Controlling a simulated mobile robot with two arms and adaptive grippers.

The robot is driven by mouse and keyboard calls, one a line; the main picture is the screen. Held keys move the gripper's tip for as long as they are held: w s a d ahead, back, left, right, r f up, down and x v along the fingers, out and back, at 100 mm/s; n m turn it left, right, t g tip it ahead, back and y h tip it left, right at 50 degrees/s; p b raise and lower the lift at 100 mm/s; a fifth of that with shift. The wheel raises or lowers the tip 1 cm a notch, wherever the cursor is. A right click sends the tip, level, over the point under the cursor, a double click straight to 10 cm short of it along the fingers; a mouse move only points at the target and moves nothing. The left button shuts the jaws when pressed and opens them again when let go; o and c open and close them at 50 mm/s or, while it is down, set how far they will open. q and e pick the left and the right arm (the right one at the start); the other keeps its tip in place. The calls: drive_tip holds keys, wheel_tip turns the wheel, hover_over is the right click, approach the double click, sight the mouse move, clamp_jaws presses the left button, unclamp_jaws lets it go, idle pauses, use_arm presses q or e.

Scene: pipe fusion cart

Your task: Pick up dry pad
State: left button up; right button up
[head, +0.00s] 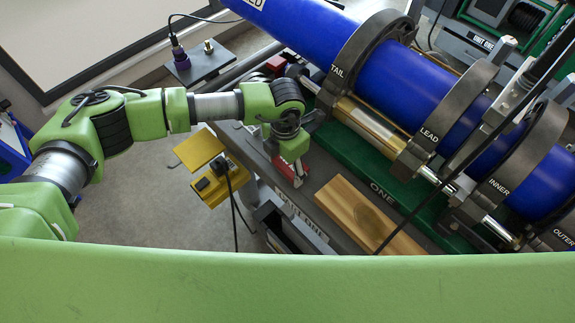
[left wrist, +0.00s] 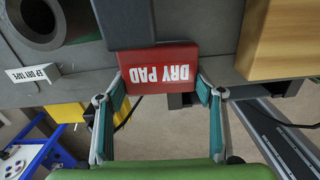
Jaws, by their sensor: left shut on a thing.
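The dry pad (left wrist: 165,72) is a red block with white DRY PAD lettering, upside down in the left wrist view. My left gripper (left wrist: 162,90) has its two teal-and-grey fingers on either side of the pad and is shut on it. The pad is at the edge of the grey cart top; I cannot tell whether it touches the surface. In the head view my left gripper (head: 292,170) points down at the cart edge, and only a little red of the pad shows beside it. My right gripper is not in view.
A wooden block (head: 368,216) lies right of the gripper. The blue pipe (head: 400,85) in its dark clamp rings runs behind it. A yellow bracket (head: 205,165) stands out left of the cart. A dark block (left wrist: 125,22) sits close to the pad.

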use_arm(q)
drive_tip(key=shift+w+r+b, duration=0.1)
drive_tip(key=shift+r+b, duration=0.45)
drive_tip(key=shift+r, duration=0.05)
drive_tip(key=shift+r+b, duration=0.6)
drive_tip(key=s+d+r+b, duration=0.2)
drive_tip(key=s+r, duration=0.3)
drive_tip(key=s, duration=0.2)
drive_tip(key=s+d+r+b, duration=0.1)
drive_tip(key=s+r+b, duration=0.2)
drive_tip(key=s+r, duration=0.2)
drive_tip(key=shift+s+d+r, duration=0.25)
drive_tip(key=shift+s+d, duration=0.15)
drive_tip(key=shift+s, duration=0.45)
